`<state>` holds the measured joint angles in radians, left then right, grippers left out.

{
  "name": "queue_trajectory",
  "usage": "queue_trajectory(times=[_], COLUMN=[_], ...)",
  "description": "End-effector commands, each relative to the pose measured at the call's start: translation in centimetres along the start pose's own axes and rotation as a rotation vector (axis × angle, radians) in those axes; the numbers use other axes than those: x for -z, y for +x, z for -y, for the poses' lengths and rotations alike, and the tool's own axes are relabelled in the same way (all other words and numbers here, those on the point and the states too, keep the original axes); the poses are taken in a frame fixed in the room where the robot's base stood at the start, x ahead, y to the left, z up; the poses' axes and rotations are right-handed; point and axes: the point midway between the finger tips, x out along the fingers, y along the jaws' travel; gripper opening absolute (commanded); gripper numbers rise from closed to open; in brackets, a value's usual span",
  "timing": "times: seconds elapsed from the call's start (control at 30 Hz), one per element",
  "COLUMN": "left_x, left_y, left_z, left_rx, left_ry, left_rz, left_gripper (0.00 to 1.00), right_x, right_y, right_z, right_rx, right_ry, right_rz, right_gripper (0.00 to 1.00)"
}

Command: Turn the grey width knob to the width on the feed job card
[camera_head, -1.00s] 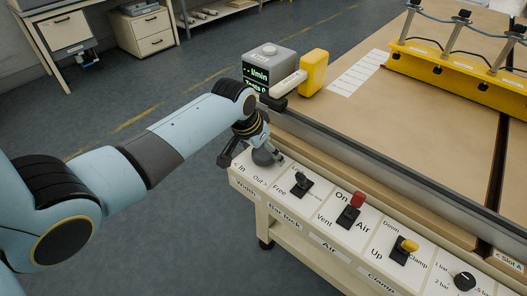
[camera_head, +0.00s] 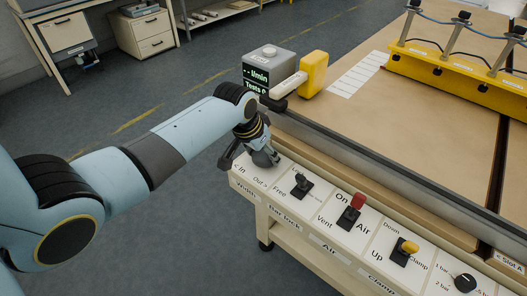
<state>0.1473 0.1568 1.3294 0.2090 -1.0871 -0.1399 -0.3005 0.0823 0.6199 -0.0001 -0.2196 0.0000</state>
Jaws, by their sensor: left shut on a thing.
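The grey width knob (camera_head: 264,160) sits at the left end of the cream control panel, above the label "Width" and beside the marks "In" and "Out". My left gripper (camera_head: 257,161) is over it and shut on it, with the fingers hiding part of the knob. My right gripper is not in view. I cannot make out a feed job card for certain; a white sheet with rows (camera_head: 357,74) lies on the tan table top, its writing too small to read.
Right of the knob stand a black bar lock lever (camera_head: 302,184), a red-topped air lever (camera_head: 352,207), a yellow-topped clamp lever (camera_head: 405,249) and a black dial (camera_head: 465,282). Behind are a grey meter box (camera_head: 268,65) and a yellow device (camera_head: 313,72).

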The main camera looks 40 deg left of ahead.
Motion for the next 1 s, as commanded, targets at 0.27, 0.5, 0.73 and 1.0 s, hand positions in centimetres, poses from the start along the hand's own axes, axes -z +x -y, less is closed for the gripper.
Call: queue_trajectory(times=[0.27, 0.5, 0.73, 1.0], left_x=[0.1, 0.1, 0.1, 0.2], left_y=[-0.1, 0.0, 0.1, 0.3], left_z=[0.1, 0.2, 0.3, 0.4], left_rx=[-0.04, -0.114, -0.199, -0.296], left_ry=[0.095, 0.275, 0.476, 0.714], left_rz=[0.0, 0.0, -0.001, -0.002], left_gripper=[0.29, 0.29, 0.29, 0.29], right_x=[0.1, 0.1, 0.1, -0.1], right_y=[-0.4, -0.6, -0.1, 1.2], right_z=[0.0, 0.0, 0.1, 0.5], right_rx=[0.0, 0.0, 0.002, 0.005], right_ry=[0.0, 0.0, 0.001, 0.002], right_rz=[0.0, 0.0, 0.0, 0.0], right_gripper=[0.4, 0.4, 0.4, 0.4])
